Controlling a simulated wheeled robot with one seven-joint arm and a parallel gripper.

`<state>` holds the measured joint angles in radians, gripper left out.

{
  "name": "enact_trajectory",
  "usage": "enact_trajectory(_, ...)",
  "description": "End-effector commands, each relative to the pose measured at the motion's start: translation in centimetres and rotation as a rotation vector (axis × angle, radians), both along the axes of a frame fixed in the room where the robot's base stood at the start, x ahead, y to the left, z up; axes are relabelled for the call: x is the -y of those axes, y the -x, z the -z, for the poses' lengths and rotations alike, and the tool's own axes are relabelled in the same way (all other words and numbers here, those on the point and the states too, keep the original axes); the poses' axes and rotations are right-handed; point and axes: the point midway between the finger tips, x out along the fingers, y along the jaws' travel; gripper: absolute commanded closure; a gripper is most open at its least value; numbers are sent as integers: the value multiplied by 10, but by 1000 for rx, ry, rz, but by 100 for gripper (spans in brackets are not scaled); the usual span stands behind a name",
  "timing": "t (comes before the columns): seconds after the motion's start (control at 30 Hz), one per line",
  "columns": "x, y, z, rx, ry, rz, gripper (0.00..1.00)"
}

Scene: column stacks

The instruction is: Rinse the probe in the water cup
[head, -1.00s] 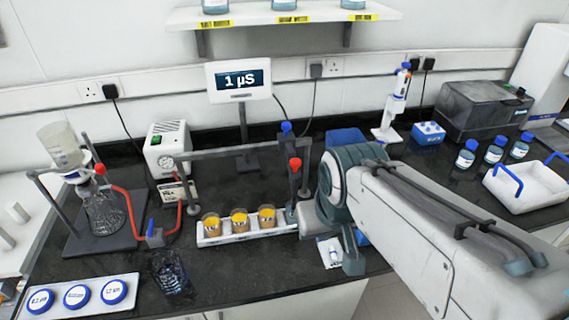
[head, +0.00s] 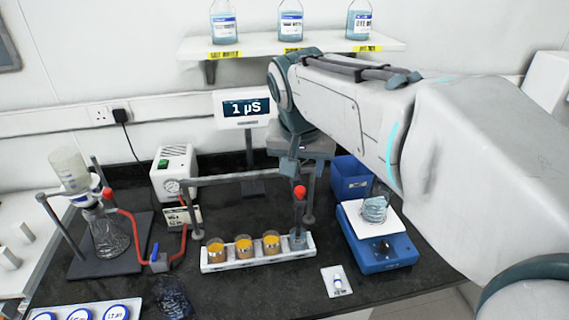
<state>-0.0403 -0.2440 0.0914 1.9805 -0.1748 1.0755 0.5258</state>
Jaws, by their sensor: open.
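A dark probe with a red top (head: 299,193) hangs upright at the right end of a grey horizontal bar (head: 232,178). Its lower end meets a bluish clear cup (head: 298,243) at the right end of the white tray (head: 258,260); I cannot tell whether its tip is inside. My gripper (head: 289,168) points down just above and behind the red top, apart from it as far as I can see. Its jaws are open and appear empty; my wrist and the bar area partly hide them.
Several amber-filled cups (head: 244,247) fill the tray's left part. A blue stirrer (head: 386,249) bearing a beaker (head: 374,210) stands right. A flask stand (head: 108,253) is left, a display (head: 246,108) behind. The shelf (head: 300,45) overhangs. Counter in front of the tray is mostly clear.

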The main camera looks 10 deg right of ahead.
Motion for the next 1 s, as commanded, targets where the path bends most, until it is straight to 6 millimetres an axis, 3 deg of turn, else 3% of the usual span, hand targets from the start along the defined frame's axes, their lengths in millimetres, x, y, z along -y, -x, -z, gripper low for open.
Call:
enact_trajectory(0.13,-4,-18,-14,16,-3,48,53)
enact_trajectory(0.27,-4,-23,-8,15,-3,58,53)
enact_trajectory(0.8,12,-58,88,12,-4,57,53)
enact_trajectory(1.0,15,-66,107,16,-3,56,53)
